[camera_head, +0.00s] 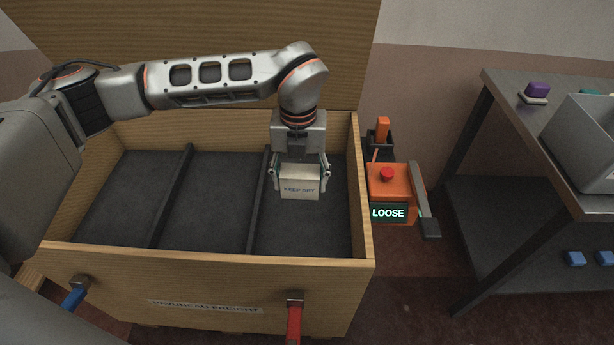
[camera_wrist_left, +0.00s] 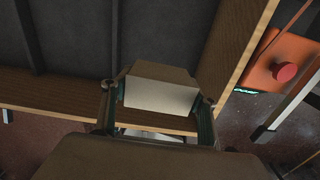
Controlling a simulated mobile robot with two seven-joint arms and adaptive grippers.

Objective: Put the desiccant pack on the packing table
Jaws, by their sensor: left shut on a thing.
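The desiccant pack is a small pale box (camera_head: 300,187) with "KEEP DRY" lettering on its front. My left gripper (camera_head: 299,180) is shut on it, one finger at each side, over the right compartment of the wooden crate (camera_head: 364,240). In the left wrist view the box (camera_wrist_left: 160,92) sits between the two fingers (camera_wrist_left: 158,105), near the crate's wall. Whether the box touches the crate floor I cannot tell. The packing table is likely the grey metal table (camera_head: 500,95) at the right, apart from the crate. My right gripper is not in view.
The crate has three dark compartments, with the left and middle ones empty, and a raised lid (camera_head: 200,30) behind. An orange machine (camera_head: 388,182) with a red button and a "LOOSE" display stands between crate and table.

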